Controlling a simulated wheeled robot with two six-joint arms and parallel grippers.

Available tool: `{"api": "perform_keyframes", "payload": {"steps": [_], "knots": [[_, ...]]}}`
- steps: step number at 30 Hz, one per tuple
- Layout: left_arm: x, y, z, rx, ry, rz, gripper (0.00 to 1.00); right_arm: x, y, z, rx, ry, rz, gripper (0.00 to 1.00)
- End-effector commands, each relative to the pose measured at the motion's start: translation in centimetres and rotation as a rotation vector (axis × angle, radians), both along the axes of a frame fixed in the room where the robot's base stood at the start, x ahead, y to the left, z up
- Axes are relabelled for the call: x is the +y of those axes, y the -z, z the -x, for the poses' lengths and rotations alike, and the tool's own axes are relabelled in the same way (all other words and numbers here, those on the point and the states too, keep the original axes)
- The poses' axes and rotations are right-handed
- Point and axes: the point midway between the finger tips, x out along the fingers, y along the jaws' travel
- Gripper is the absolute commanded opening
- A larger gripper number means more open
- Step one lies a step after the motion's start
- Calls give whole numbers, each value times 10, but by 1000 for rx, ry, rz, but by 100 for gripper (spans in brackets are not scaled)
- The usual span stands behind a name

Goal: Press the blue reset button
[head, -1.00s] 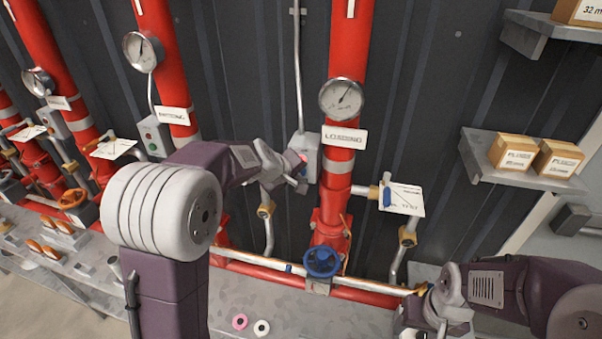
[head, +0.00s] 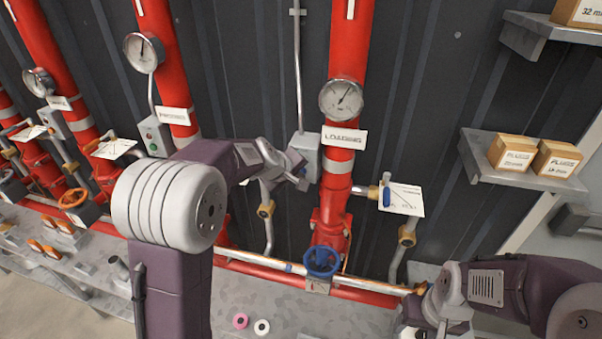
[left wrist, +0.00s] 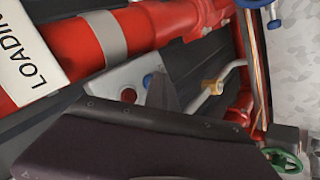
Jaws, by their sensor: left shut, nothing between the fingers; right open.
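The grey control box (head: 307,160) hangs on a conduit just left of the LOADING riser. In the left wrist view, the box (left wrist: 112,84) carries a blue button (left wrist: 148,80) and a red button (left wrist: 128,95). My left gripper (head: 302,178) is shut and empty in front of the box, covering its buttons in the head view. In the left wrist view its dark fingers (left wrist: 166,92) are right beside the blue button; I cannot tell whether they touch it. My right gripper (head: 428,326) is at the bottom right, partly cut off, away from the box.
The red LOADING riser (head: 336,190) with its gauge (head: 341,99) and sign (head: 344,137) stands just right of the box. A blue handwheel (head: 321,262) is below. A white tag (head: 401,198) hangs at right. Shelves with boxes (head: 510,152) are further right.

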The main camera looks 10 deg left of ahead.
Motion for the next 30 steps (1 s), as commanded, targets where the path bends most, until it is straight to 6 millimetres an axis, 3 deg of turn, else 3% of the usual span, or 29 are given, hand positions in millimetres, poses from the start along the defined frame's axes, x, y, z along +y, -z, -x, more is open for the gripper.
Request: {"api": "perform_keyframes", "payload": {"steps": [30], "knots": [[1, 0, 21, -1, 0, 0, 0, 0, 12, 0, 0, 0, 0, 59]]}}
